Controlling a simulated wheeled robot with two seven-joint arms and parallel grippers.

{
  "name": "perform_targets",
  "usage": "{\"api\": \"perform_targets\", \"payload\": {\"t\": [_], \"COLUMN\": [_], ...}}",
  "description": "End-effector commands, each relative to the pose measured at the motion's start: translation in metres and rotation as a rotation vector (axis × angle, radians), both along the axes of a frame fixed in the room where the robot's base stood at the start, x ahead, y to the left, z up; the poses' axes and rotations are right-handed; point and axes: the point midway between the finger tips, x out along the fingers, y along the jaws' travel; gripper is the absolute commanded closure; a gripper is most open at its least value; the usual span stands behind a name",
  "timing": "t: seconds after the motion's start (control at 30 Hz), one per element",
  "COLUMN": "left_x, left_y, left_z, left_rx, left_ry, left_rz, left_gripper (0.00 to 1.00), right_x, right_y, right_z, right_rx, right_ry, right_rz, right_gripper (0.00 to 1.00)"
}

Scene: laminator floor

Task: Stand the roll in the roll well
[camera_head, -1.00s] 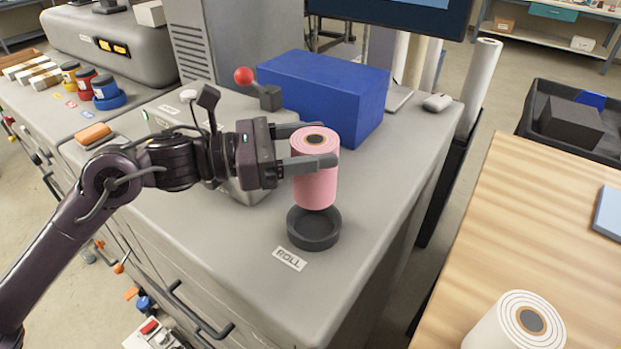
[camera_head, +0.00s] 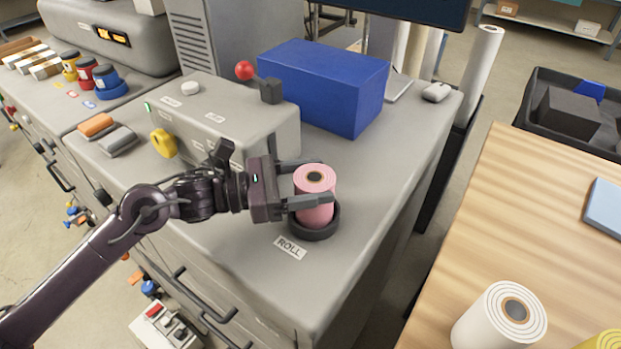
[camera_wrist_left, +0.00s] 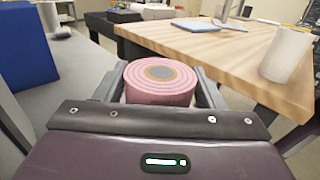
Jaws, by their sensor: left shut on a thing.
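The pink roll (camera_head: 314,195) is upright, its lower end inside the rim of the dark round roll well (camera_head: 317,233). The well sits on the grey cabinet top behind the ROLL label (camera_head: 290,248). My left gripper (camera_head: 308,183) is shut on the roll, with one finger on each side of it. In the left wrist view the pink roll (camera_wrist_left: 160,84) shows between the two fingers. The roll's bottom is hidden by the well's rim, so I cannot tell whether it touches the well floor. My right gripper is not in view.
A blue box (camera_head: 325,85) stands behind the well. A grey unit (camera_head: 215,115) with a red-knobbed lever is to the left. A wooden table (camera_head: 540,220) at the right holds a white roll (camera_head: 500,320). The cabinet top right of the well is clear.

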Motion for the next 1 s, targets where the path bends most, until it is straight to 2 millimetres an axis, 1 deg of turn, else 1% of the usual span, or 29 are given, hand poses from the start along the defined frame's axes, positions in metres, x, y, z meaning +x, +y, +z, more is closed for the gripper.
{"api": "perform_targets", "payload": {"t": [0.03, 0.37, 0.4, 0.57, 0.87, 1.0], "left_x": [0.0, 0.0, 0.0, 0.0, 0.0, 0.0], "left_y": [0.0, 0.0, 0.0, 0.0, 0.0, 0.0], "left_z": [-0.002, -0.007, -0.007, -0.006, -0.005, 0.002], "left_rx": [-0.001, -0.001, 0.001, 0.001, 0.001, 0.0], "left_ry": [-0.002, -0.002, 0.0, 0.0, 0.0, 0.001], "left_rz": [0.0, 0.001, 0.001, 0.001, 0.001, 0.0], "left_gripper": [0.66, 0.66, 0.36, 0.16, 0.16, 0.16], "right_x": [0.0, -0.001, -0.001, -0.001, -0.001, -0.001], "right_y": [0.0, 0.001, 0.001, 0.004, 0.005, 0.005], "right_z": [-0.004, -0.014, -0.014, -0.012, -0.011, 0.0], "right_rx": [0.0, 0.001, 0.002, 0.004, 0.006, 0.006], "right_ry": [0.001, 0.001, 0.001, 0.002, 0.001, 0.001], "right_rz": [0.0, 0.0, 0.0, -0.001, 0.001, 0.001], "right_gripper": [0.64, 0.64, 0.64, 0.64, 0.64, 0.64]}}
